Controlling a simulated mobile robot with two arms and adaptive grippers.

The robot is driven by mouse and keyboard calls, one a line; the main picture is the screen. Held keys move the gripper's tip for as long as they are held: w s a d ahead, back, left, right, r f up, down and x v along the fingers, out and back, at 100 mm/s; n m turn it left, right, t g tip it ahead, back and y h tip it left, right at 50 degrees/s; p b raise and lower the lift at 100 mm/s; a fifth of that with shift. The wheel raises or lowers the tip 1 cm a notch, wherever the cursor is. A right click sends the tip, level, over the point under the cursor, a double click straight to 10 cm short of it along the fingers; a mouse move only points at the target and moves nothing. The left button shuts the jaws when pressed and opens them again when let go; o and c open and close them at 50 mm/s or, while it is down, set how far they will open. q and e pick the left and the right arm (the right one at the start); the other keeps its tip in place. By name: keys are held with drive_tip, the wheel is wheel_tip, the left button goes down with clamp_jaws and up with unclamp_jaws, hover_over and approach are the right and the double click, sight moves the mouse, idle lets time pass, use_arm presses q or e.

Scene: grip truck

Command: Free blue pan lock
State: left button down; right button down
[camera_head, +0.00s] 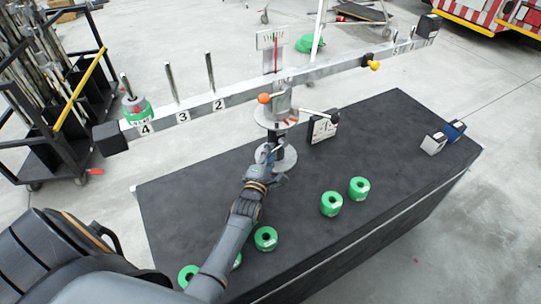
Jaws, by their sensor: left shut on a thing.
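A large balance scale stands on the black table (190,212). Its numbered beam (205,108) slopes, with the left end lower in the picture. My left gripper (268,156) is at the scale's column (283,152), just above the round base (278,167). It is shut on a small bluish part there, which looks like the blue pan lock (270,147); the fingers hide most of it. A green weight (138,111) sits on the peg at the beam's left end. An orange knob (264,98) and a yellow knob (374,65) also show. My right gripper is not in view.
Several green weights, such as one (331,203) on the right and one (266,238) beside my forearm, are on the table. Blue and white blocks (434,143) stand at right. A dark rack (55,130) is at left.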

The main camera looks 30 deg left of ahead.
use_arm(q)
drive_tip(key=c, duration=1.1)
unclamp_jaws()
drive_tip(key=shift+c, duration=0.2)
drive_tip(key=v, duration=1.2)
